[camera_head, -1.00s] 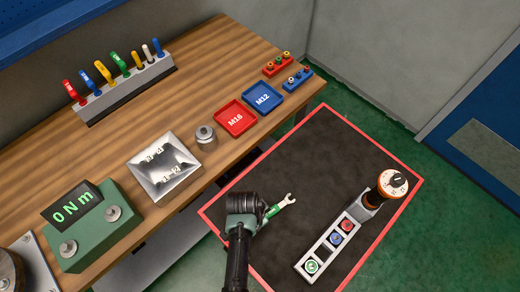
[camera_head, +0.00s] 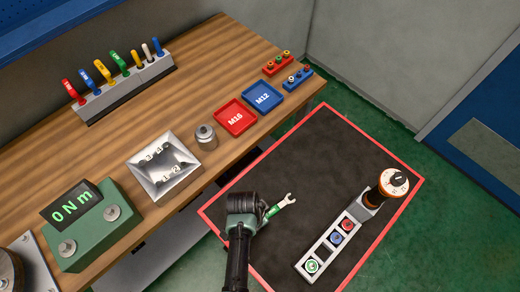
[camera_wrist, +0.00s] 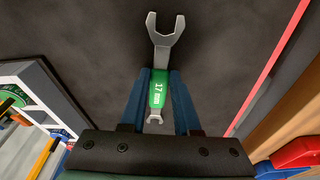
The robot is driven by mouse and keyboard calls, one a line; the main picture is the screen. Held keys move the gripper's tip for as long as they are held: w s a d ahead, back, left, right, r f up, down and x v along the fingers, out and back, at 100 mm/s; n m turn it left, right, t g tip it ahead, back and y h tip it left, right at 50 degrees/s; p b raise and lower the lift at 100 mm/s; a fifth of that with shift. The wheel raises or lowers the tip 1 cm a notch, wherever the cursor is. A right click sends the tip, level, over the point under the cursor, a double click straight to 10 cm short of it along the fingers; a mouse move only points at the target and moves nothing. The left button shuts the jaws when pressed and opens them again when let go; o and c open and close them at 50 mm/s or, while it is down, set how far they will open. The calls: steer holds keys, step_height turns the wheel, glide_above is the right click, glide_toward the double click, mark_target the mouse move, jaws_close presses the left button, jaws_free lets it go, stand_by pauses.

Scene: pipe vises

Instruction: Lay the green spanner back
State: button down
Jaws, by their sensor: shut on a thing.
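The green spanner (camera_head: 274,211) is held by my gripper (camera_head: 262,217) in the air over the dark mat, its silver open-end jaw pointing away from me. In the wrist view, the spanner (camera_wrist: 158,88) has a green handle reading "17 mm".
A grey rack (camera_head: 125,88) of several coloured tools stands at the bench's back. A red M16 tray (camera_head: 235,118), blue M12 tray (camera_head: 262,97), metal tray (camera_head: 164,168) and green torque display (camera_head: 93,225) are on the bench. A pale strip (camera_head: 329,248) with coloured discs lies on the right.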

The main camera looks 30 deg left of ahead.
steer(key=c, duration=0.6)
jaws_free()
steer(key=shift+o, duration=0.2)
step_height(320, 180, up, 13)
steer(key=s+a, duration=0.1)
steer(key=s, duration=0.1)
steer(key=shift+f, duration=0.15)
steer(key=shift+s+a, duration=0.1)
